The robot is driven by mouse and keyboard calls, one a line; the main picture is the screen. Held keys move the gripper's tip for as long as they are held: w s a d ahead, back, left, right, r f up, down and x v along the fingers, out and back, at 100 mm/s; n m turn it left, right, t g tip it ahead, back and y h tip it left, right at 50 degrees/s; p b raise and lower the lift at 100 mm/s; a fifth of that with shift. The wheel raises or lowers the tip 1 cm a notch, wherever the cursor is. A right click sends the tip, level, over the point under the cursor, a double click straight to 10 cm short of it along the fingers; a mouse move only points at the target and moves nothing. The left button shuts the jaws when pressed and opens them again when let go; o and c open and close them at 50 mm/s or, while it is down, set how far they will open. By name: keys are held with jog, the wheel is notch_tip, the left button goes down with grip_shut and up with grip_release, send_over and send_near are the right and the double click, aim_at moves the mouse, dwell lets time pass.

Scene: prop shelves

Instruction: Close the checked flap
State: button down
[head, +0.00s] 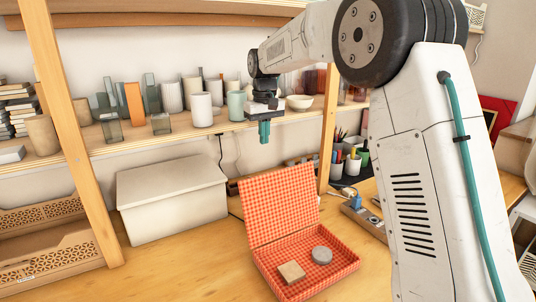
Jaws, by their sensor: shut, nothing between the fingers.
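A red-and-white checked box (341,268) stands open on the wooden table. Its checked flap (279,203) is raised, standing steeply up from the box's back left edge. A light wooden block (291,272) and a grey round piece (322,255) lie inside the box. My gripper (264,138) has teal fingers pointing down and is shut and empty. In the picture it is above the flap's top edge, with a gap between them. The exact depth between gripper and flap is hard to tell.
A lidded off-white bin (173,200) stands left of the box. Shelves (180,131) behind hold cups, glasses and a bowl (299,102). The table (190,268) in front of the bin is clear.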

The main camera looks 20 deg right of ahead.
notch_tip(320, 180, down, 10)
jog(key=shift+s+d+r, duration=0.1)
jog(key=shift+s+r, duration=0.2)
jog(key=shift+s, duration=0.3)
jog(key=shift+s+d+r, duration=0.15)
jog(key=shift+s+r, duration=0.15)
jog(key=shift+s, duration=0.3)
jog(key=shift+s+d+r, duration=0.1)
jog(key=shift+s+r, duration=0.2)
jog(key=shift+s, duration=0.3)
jog(key=shift+s+d, duration=0.1)
jog(key=shift+s, duration=0.05)
